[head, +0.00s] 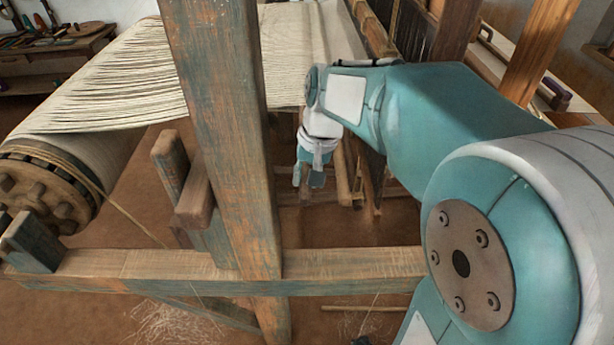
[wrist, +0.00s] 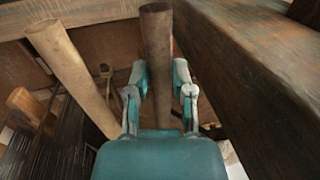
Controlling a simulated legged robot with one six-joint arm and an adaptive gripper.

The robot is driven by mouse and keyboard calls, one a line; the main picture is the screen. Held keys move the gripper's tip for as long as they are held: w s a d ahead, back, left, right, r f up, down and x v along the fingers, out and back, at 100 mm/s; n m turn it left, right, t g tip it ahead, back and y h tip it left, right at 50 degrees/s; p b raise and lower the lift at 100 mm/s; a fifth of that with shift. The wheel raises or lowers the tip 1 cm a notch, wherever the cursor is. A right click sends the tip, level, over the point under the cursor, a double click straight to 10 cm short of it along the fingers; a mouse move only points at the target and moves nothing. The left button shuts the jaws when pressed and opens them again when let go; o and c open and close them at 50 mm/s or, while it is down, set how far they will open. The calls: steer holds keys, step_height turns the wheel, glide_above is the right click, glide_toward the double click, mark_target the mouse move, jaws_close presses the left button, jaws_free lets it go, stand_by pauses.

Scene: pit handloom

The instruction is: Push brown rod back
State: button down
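In the wrist view a round brown rod (wrist: 157,50) runs lengthwise between the two fingers of my gripper (wrist: 160,80), its near end close to the palm. The fingers stand on either side of it with what looks like a narrow gap, so my gripper seems open around it; contact is hard to judge. A second, lighter brown rod (wrist: 75,75) slants to the left of the gripper, outside the fingers. In the head view my gripper (head: 308,178) points down below the cloth, beside upright brown rods (head: 343,172); which rod it straddles is unclear there.
A thick wooden beam (wrist: 255,70) runs close along the gripper's right. In the head view a worn blue-brown post (head: 222,120) and a low crossbeam (head: 330,268) stand in front. The warp roller (head: 75,150) is at left, with cloth (head: 300,40) stretched above.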

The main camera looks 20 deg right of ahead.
steer(key=a, duration=0.1)
steer(key=w+a, duration=0.1)
steer(key=a, duration=0.1)
steer(key=shift+a+f, duration=0.15)
steer(key=shift+a, duration=0.05)
steer(key=c, duration=0.7)
jaws_free()
steer(key=shift+o, duration=1.1)
steer(key=shift+a, duration=0.25)
